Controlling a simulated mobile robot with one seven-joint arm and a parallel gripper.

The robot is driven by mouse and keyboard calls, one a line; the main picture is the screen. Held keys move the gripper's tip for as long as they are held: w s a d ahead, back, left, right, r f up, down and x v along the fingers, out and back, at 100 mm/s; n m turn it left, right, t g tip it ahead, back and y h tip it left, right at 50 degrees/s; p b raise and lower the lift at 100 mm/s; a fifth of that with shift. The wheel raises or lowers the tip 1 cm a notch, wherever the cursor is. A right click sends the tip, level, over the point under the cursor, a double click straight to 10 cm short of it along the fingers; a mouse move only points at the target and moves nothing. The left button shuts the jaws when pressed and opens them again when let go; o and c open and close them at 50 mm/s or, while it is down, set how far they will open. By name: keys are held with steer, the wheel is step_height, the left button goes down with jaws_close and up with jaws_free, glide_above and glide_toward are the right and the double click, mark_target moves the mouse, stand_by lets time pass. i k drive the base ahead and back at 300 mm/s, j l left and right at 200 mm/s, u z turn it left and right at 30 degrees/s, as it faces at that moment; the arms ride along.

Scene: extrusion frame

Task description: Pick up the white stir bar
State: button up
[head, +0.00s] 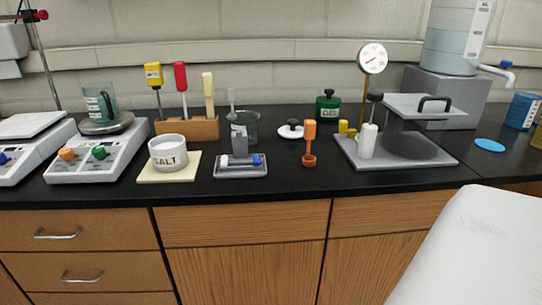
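A small tray (241,172) sits near the front edge of the black counter, left of the middle in the head view. In it lies a small white bar (237,161) that looks like the white stir bar, with a blue piece (256,160) at its right. I cannot tell whether the two are joined. A grey upright block (240,141) stands just behind them. My gripper is not in view; only a white part of my own body shows at the lower right.
A salt bowl (168,152) stands left of the tray, with a glass beaker (246,127) behind it. An orange tool (309,145) stands to the right. A press (418,106) is farther right. The counter between tray and orange tool is clear.

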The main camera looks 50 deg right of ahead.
mark_target(224, 161)
steer(key=z, duration=0.95)
